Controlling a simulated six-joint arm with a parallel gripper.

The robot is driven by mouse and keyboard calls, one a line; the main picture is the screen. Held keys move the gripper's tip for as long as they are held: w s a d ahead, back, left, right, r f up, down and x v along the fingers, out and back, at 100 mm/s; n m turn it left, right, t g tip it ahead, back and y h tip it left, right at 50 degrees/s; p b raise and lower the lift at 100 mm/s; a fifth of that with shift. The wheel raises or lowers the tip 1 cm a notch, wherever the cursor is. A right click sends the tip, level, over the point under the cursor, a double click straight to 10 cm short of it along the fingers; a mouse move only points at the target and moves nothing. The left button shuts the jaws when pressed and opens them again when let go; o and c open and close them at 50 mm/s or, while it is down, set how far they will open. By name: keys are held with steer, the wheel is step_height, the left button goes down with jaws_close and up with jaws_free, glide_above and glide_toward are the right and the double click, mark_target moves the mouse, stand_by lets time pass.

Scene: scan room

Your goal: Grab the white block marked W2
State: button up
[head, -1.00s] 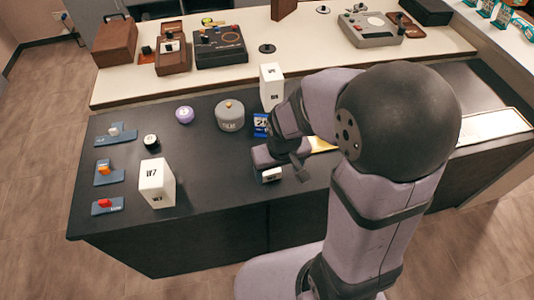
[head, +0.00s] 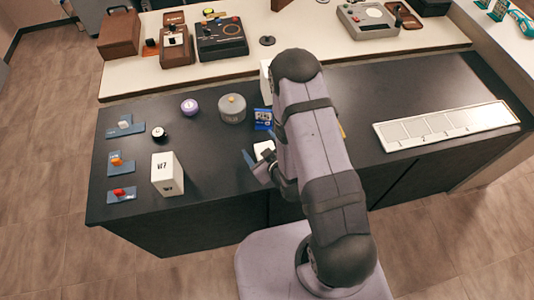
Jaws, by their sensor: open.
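My gripper (head: 258,163) is open over the front middle of the dark counter. A small white piece (head: 263,149) shows beside its fingers, largely hidden by my arm; I cannot read a mark on it or tell whether the fingers touch it. A tall white block (head: 265,69) stands farther back, mostly hidden behind my arm. Another tall white block (head: 167,175), marked W7, stands upright at the front left, apart from my gripper. No W2 mark is readable in the head view.
A blue box (head: 263,118), a grey round canister (head: 232,108), a purple round thing (head: 190,107) and a small black-and-white round thing (head: 159,134) stand behind. Small switches on blue plates line the left side. A white segmented strip (head: 446,125) lies right.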

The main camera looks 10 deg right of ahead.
steer(key=s+m, duration=0.1)
steer(key=s, duration=0.1)
steer(key=s+d+m+t, duration=0.1)
steer(key=s, duration=0.1)
steer(key=s+f+m+h, duration=0.1)
steer(key=s, duration=0.1)
steer(key=shift+d+f+m+t+p, duration=0.1)
steer(key=shift+d+m+t+p, duration=0.2)
steer(key=shift+d+m+p, duration=0.1)
steer(key=shift+s+d+f+m, duration=0.25)
steer(key=shift+s+m, duration=0.25)
steer(key=shift+m, duration=0.3)
steer(key=shift+b+x, duration=0.75)
steer(key=shift+x, duration=2.95)
steer(key=shift+w+d+r, duration=0.1)
steer(key=shift+r, duration=0.05)
steer(key=c, duration=1.3)
steer(key=shift+r, duration=0.25)
step_height(320, 180, up, 8)
steer(key=shift+r, duration=0.2)
steer(key=shift+r+p, duration=0.65)
steer(key=shift+p, duration=0.05)
